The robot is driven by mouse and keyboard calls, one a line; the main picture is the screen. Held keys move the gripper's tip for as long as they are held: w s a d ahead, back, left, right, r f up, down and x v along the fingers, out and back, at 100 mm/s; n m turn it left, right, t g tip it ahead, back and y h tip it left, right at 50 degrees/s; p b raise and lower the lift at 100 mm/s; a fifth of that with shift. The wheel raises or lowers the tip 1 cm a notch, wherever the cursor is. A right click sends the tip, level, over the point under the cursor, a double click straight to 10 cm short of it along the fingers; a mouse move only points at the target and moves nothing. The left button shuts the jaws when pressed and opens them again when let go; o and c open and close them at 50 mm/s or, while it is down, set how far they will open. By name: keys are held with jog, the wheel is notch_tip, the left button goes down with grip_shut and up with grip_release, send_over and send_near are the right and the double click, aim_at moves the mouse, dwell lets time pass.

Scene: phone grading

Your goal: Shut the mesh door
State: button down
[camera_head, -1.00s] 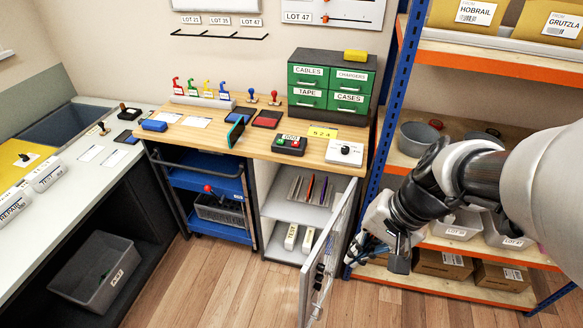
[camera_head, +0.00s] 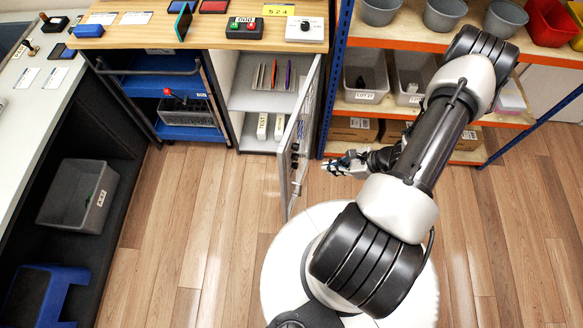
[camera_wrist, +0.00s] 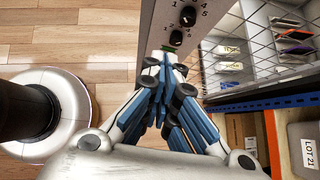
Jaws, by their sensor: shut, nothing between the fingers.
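The mesh door (camera_head: 303,125) stands open, swung out from the right side of the cabinet beneath the wooden worktop. In the wrist view its grey frame (camera_wrist: 160,40) carries black numbered dials (camera_wrist: 182,28), and the cabinet's shelves show through the mesh. My gripper (camera_head: 328,166) is just right of the door, on its outer side, near the dials. In the wrist view the blue-padded fingers of my gripper (camera_wrist: 166,60) are shut and empty, pointing at the frame. I cannot tell whether the fingertips touch it.
The cabinet (camera_head: 255,100) holds slim items above and white boxes below. A blue trolley (camera_head: 180,95) stands left of it. Right of the door is a shelf rack with a blue post (camera_head: 337,70), bins and cardboard boxes (camera_head: 352,130). The wooden floor (camera_head: 215,210) before the cabinet is clear.

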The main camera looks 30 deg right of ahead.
jog(key=f, duration=0.2)
jog(key=b, duration=0.3)
send_near(289, 171)
jog(key=shift+x, duration=2.1)
jog(key=shift+a, duration=0.15)
